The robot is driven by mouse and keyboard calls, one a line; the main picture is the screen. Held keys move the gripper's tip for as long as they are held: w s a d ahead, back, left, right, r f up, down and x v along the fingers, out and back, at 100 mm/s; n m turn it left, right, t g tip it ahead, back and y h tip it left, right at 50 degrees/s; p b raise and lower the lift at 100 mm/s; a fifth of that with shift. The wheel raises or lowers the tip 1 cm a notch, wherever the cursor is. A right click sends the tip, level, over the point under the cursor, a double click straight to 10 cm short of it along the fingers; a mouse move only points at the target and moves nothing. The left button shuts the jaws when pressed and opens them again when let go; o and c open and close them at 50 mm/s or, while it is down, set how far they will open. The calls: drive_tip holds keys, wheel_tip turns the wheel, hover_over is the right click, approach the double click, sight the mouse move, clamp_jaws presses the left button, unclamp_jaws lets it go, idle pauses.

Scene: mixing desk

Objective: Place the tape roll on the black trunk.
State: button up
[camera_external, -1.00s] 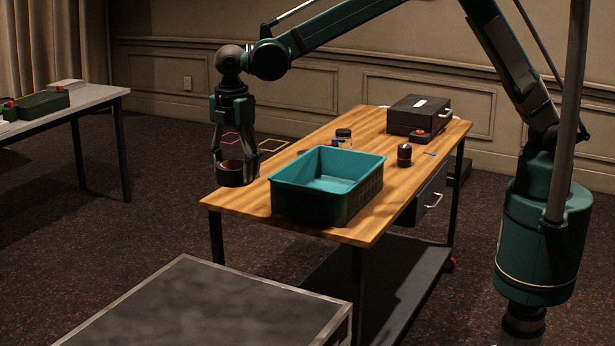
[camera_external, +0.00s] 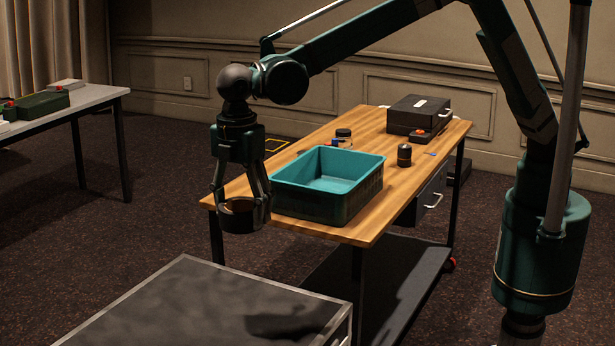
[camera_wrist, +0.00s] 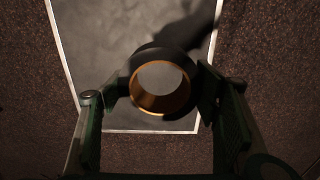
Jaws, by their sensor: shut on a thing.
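The tape roll is a dark ring with a tan inner core; in the wrist view the tape roll (camera_wrist: 160,87) sits between my two fingers, its hole facing the camera. In the external view the tape roll (camera_external: 243,215) hangs in the air at the table's near left corner. My gripper (camera_external: 241,205) is shut on the tape roll from both sides. The black trunk (camera_external: 190,310) has a dark flat top with a pale metal rim and stands at the bottom of the external view. In the wrist view the trunk (camera_wrist: 95,40) lies below and beyond the roll.
A wooden table (camera_external: 370,222) carries a teal bin (camera_external: 345,200) just right of my gripper. A dark cylinder (camera_external: 404,155), a jar (camera_external: 343,136) and a black case (camera_external: 418,113) stand farther back. The trunk's visible top is bare, with my arm's shadow on it.

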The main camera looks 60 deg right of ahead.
drive_tip(key=shift+s+a, duration=0.55)
drive_tip(key=shift+s, duration=0.05)
hover_over(249, 326)
wheel_tip(249, 326, down, 19)
drive_tip(key=shift+r, duration=0.15)
drive_tip(key=shift+f+b, duration=0.7)
drive_tip(key=shift+f, duration=2.45)
drive_tip(key=shift+f+b, duration=0.45)
drive_tip(key=shift+f, duration=1.4)
drive_tip(key=shift+f, duration=0.2)
